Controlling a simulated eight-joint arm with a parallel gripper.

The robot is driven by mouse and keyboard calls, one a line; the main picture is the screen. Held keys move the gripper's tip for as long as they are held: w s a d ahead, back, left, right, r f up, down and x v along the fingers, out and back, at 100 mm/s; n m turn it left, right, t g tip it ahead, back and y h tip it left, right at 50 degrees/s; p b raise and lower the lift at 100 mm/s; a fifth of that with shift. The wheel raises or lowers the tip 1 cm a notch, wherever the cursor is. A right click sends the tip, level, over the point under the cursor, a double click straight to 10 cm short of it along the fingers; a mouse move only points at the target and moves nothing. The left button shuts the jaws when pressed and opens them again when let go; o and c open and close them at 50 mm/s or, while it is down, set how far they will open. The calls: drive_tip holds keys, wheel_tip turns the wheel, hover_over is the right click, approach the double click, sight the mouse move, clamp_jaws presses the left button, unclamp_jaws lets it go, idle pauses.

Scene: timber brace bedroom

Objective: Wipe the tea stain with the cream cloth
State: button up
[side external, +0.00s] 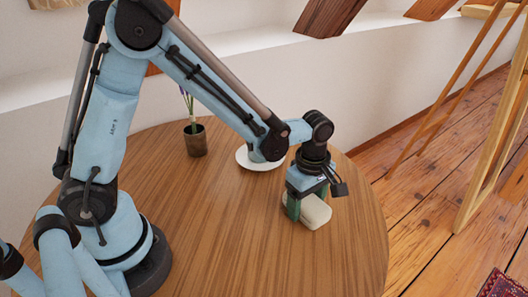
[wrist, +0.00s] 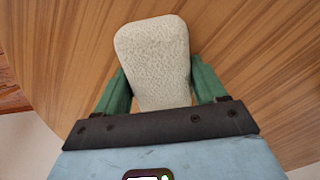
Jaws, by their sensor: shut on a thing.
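The cream cloth (side external: 314,211) is a thick, padded block near the right side of the round wooden table. My gripper (side external: 308,208) is shut on it from above, with a green finger at each side. In the wrist view the cloth (wrist: 155,60) shows its textured top between the two green fingers of my gripper (wrist: 160,88). The cloth appears to be at the tabletop; I cannot tell whether it touches. No tea stain shows in either view; it may be hidden under the cloth or behind my arm.
A white plate (side external: 246,160) lies behind my gripper, partly hidden by my arm, with something blue-grey above it. A dark pot with a plant (side external: 196,142) stands at the back left of the table (side external: 230,245). The front of the table is clear.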

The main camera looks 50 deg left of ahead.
sight(312, 204)
drive_tip(key=a, duration=0.3)
drive_tip(key=shift+a, duration=0.15)
drive_tip(key=shift+a+r, duration=0.1)
drive_tip(key=shift+a, duration=1.05)
drive_tip(key=shift+d, duration=3.55)
drive_tip(key=shift+d+r, duration=0.15)
drive_tip(key=shift+r, duration=3.95)
